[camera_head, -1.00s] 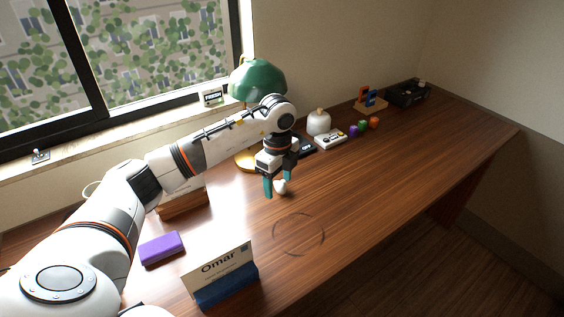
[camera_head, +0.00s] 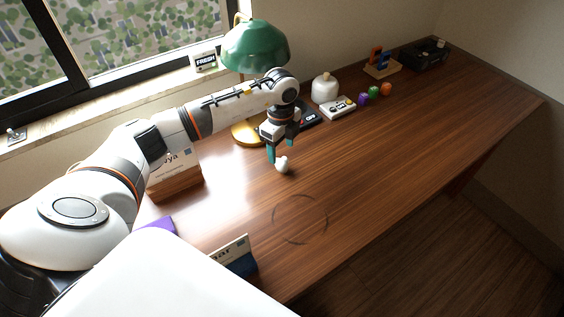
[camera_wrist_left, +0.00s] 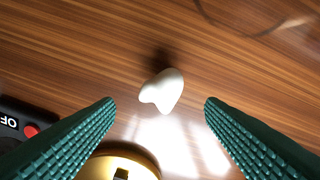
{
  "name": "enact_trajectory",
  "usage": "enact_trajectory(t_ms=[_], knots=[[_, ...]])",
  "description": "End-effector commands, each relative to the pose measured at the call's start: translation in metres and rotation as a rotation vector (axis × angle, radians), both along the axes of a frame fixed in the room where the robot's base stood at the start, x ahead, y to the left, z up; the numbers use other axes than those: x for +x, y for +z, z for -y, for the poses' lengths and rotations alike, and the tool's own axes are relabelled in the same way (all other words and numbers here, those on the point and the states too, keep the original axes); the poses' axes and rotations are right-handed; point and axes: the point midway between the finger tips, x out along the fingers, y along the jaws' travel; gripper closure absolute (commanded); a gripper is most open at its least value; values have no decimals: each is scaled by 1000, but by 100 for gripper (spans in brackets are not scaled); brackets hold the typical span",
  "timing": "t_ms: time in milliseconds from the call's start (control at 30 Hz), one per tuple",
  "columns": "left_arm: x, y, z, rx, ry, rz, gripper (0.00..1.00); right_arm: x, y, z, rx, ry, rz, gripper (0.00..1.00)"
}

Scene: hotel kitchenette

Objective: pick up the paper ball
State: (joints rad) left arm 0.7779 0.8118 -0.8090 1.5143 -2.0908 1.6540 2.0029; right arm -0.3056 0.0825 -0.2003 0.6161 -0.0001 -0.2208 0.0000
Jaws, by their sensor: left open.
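The paper ball (camera_head: 283,165) is a small, white, lumpy thing on the brown wooden desk, just below my left gripper's fingertips in the head view. My left gripper (camera_head: 280,150) points down with its teal fingers spread and nothing between them. In the left wrist view, the paper ball (camera_wrist_left: 162,91) lies on the wood beyond and between the two open ribbed fingers (camera_wrist_left: 158,104), apart from both. My right gripper is not in view.
A green lamp (camera_head: 255,47) with a gold base (camera_head: 247,133) stands behind the gripper. A dark box marked OFF (camera_head: 308,117) and a white device (camera_head: 338,107) lie close by. A name sign (camera_head: 232,254) stands at the front.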

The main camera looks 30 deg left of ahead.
Motion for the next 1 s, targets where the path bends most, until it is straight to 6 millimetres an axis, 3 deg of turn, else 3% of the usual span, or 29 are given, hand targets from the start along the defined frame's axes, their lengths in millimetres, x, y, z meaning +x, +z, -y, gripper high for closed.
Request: enact_trajectory(t_ms=[400,667,933,1000], knots=[[-2,-50,3,-1,0,-1,36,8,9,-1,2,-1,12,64],[-1,-53,3,1,0,1,36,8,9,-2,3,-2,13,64],[-1,-53,3,0,0,1,79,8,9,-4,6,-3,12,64],[-1,-53,3,0,0,1,83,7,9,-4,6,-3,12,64]])
